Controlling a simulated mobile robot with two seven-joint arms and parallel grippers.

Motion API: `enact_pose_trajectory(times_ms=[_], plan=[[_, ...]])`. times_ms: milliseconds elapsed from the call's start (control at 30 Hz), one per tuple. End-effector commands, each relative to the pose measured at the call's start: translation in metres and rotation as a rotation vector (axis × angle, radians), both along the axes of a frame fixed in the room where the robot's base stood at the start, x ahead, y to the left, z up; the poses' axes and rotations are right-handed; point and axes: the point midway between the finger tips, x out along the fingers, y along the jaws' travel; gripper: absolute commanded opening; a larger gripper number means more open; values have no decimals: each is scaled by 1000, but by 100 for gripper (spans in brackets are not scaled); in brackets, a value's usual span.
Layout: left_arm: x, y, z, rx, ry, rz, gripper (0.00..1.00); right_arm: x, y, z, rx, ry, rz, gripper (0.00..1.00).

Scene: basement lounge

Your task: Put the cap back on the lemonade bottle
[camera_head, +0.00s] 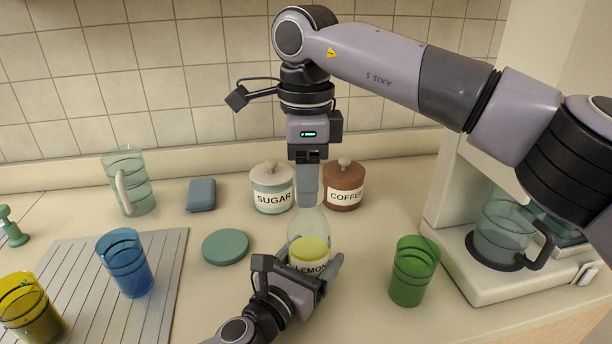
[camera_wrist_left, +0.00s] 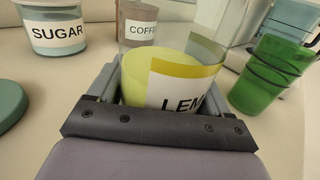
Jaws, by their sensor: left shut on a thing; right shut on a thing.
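The lemonade bottle (camera_head: 311,222) stands upright on the counter, clear above with yellow lemonade and a "LEMON" label below. It also fills the middle of the left wrist view (camera_wrist_left: 140,78). My left gripper (camera_head: 314,262) is shut around its lower body. My right gripper (camera_head: 308,200) comes down from above, pointing straight down at the bottle's top, with its fingers shut at the neck. The cap is hidden by the fingers; I cannot see how it sits on the mouth.
Sugar (camera_head: 272,188) and coffee (camera_head: 343,186) jars stand behind. A green glass (camera_head: 413,272) and coffee maker (camera_head: 500,285) are right. A green disc (camera_head: 226,247), blue sponge (camera_head: 201,194), pitcher (camera_head: 128,182), blue glass (camera_head: 126,265) and yellow glass (camera_head: 30,310) are left.

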Motion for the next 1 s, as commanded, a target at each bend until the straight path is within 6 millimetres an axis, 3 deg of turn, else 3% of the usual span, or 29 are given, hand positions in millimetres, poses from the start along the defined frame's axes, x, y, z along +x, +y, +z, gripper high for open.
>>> enact_pose_trajectory(times_ms=[1000], plan=[[0,0,-1,1,2,2,0,6,-6,0,1,-1,-1642,16]])
